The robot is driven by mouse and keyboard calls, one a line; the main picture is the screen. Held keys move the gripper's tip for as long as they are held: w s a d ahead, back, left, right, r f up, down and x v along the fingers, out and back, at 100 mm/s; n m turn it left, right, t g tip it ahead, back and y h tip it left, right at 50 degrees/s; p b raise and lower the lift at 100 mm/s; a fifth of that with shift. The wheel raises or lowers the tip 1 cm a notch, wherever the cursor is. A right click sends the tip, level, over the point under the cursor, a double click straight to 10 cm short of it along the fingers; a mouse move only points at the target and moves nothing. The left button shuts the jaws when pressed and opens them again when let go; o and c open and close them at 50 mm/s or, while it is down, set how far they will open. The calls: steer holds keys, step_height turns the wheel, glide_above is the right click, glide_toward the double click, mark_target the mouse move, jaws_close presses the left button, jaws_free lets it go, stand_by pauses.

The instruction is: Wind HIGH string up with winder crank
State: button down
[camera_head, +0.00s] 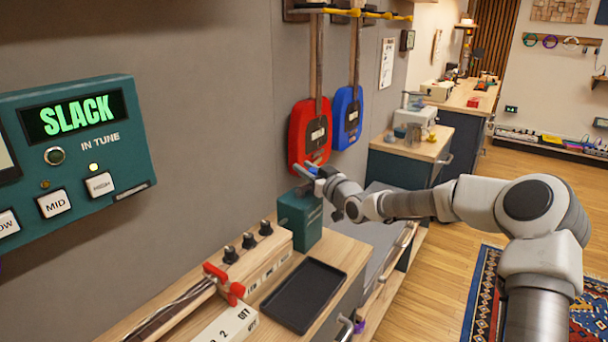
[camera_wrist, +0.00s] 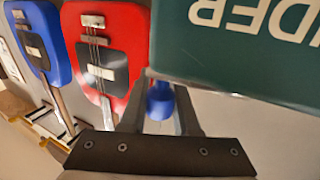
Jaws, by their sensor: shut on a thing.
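The green winder box (camera_head: 300,218) stands on the wooden bench below the hanging guitars. In the wrist view its lettered face (camera_wrist: 250,40) fills the upper right, upside down and close. My gripper (camera_head: 313,171) is beside and above the box. It is shut on a blue crank knob (camera_wrist: 160,100), which shows between the fingers; the rest of the crank is mostly hidden. A teal tuner panel (camera_head: 75,145) at left reads SLACK in green. The lamp above its HIGH button (camera_head: 100,185) is lit. Strings (camera_head: 180,305) run along a board toward a red clamp (camera_head: 225,283).
Several black knobs (camera_head: 248,240) top a pale wooden block beside the winder. An empty black tray (camera_head: 303,295) lies on the bench. A red guitar (camera_head: 298,133) and a blue guitar (camera_head: 347,117) hang on the wall close to my gripper.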

steer(key=shift+s+d+f+m+t+h+b, duration=0.15)
steer(key=shift+m+t+h+b, duration=0.25)
steer(key=shift+h+b, duration=0.4)
steer(key=shift+s+d+m+t+h+b, duration=0.1)
steer(key=shift+d+m+t+h+b, duration=0.3)
steer(key=shift+b, duration=0.55)
steer(key=shift+s+d+f+m+t+h+b, duration=0.1)
steer(key=shift+m+t+h+b, duration=0.1)
steer(key=shift+m+h+b, duration=0.6)
steer(key=h, duration=0.1)
steer(key=m+h+b, duration=0.1)
steer(key=d+m+h+b, duration=0.1)
steer(key=shift+s+r+t, duration=0.25)
steer(key=shift+s+t, duration=0.1)
steer(key=shift+t, duration=0.05)
steer(key=shift+s+d+m+g+h+p, duration=0.15)
steer(key=shift+s+d+m+h+p, duration=0.25)
steer(key=shift+m+h+p, duration=0.8)
steer(key=shift+s+d+m+g+h+p, duration=0.2)
steer(key=shift+s+d+m+h, duration=0.4)
steer(key=shift+h, duration=1.35)
steer(key=shift+s+d+m+g+h+p, duration=0.2)
steer(key=shift+m+h+p, duration=0.5)
steer(key=shift+m+h, duration=0.65)
steer(key=shift+s+d+h, duration=0.1)
steer(key=shift+h, duration=0.3)
steer(key=c, duration=0.6)
jaws_free()
steer(key=shift+c, duration=0.2)
